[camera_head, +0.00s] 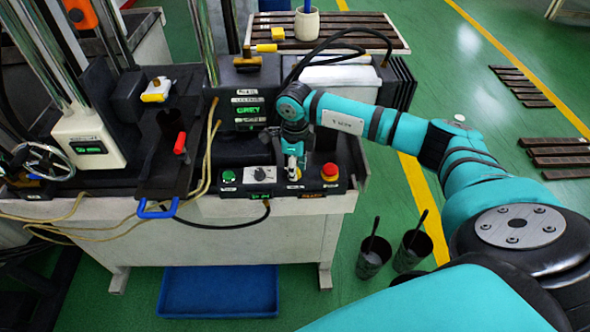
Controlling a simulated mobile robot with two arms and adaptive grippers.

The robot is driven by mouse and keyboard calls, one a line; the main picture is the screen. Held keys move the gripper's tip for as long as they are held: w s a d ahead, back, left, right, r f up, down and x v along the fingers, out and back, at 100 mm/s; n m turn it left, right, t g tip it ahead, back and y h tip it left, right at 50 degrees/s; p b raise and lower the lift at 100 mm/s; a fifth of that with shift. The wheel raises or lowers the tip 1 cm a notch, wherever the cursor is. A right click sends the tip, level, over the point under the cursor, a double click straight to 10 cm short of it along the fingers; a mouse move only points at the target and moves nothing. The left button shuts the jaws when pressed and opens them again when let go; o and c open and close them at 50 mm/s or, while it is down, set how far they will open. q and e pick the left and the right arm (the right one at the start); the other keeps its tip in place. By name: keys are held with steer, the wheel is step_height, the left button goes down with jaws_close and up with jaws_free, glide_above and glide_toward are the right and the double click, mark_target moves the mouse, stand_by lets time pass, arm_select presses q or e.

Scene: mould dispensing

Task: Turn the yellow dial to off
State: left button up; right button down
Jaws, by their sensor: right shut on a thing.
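My right gripper (292,160) reaches down from the right onto the control panel (262,192) at the front edge of the machine bench. It is shut between the grey dial (261,173) on its left and the red button (330,170) on its right. The yellow dial sits under its fingertips and is mostly hidden by them, so its pointer direction cannot be read. My left gripper is not in view.
A green button (229,176) is at the panel's left end. A black cable hangs below it. A blue handle (157,209) and a red lever (180,143) stand left.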

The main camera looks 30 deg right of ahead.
steer(key=n+b, duration=0.2)
steer(key=shift+w+d+f+n+b, duration=0.1)
steer(key=shift+f+n+b, duration=0.1)
steer(key=shift+n+b, duration=0.1)
steer(key=n+b, duration=0.3)
steer(key=shift+n, duration=0.3)
steer(key=n+b, duration=0.3)
steer(key=n, duration=0.1)
steer(key=shift+r, duration=0.15)
steer(key=shift+r+n+b, duration=0.1)
steer(key=shift+n+b, duration=0.45)
steer(key=shift+n, duration=0.55)
steer(key=c, duration=1)
jaws_free()
